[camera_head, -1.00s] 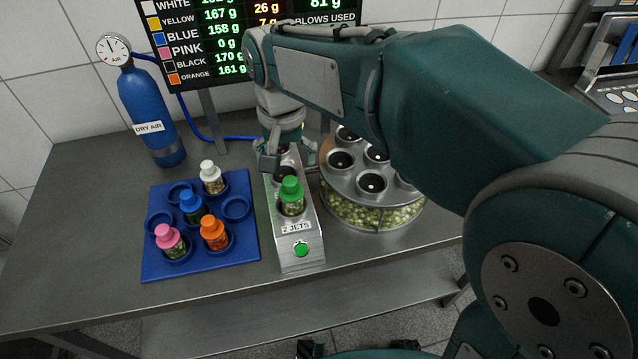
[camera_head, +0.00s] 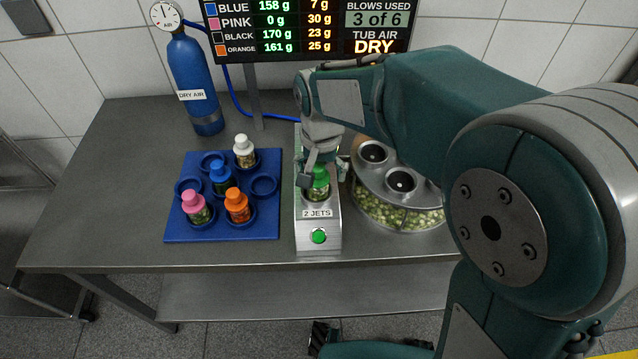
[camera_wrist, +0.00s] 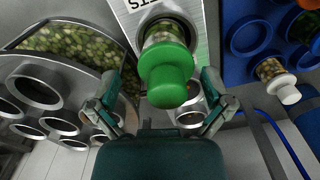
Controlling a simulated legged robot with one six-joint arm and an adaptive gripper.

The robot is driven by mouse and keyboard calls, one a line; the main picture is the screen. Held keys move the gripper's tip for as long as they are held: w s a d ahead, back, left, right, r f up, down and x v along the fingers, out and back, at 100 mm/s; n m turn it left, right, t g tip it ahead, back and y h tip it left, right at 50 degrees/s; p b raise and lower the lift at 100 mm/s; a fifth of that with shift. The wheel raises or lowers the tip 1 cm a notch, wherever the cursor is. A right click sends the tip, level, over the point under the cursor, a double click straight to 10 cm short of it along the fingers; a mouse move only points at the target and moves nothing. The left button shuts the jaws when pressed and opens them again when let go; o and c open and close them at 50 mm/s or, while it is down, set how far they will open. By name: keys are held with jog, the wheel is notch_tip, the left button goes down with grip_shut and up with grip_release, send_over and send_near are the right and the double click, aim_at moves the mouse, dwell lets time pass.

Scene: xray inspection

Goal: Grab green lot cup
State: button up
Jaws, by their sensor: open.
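The green lot cup (camera_head: 318,184) has a green lid and stands upright in the front hole of the metal jet block (camera_head: 318,227), labelled "2 JETS". In the wrist view the green cup (camera_wrist: 167,70) lies between the two spread fingers. My gripper (camera_head: 322,168) is open, just behind and over the cup in the head view, and partly covers it. In the wrist view my gripper (camera_wrist: 165,105) has a finger on each side of the lid, with gaps, and does not appear to touch it. The rear part of the block is hidden by the gripper.
A blue tray (camera_head: 180,229) on the left holds white (camera_head: 245,152), blue (camera_head: 222,178), pink (camera_head: 197,207) and orange (camera_head: 238,205) cups. A round tub of green pellets (camera_head: 400,215) stands close on the right. A blue air cylinder (camera_head: 198,85) is at the back left.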

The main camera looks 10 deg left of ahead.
jog(key=shift+f, duration=0.9)
jog(key=shift+a+f, duration=0.1)
jog(key=shift+a, duration=0.45)
jog(key=shift+c, duration=0.9)
jog(key=c, duration=1.1)
jog(key=shift+d, duration=0.35)
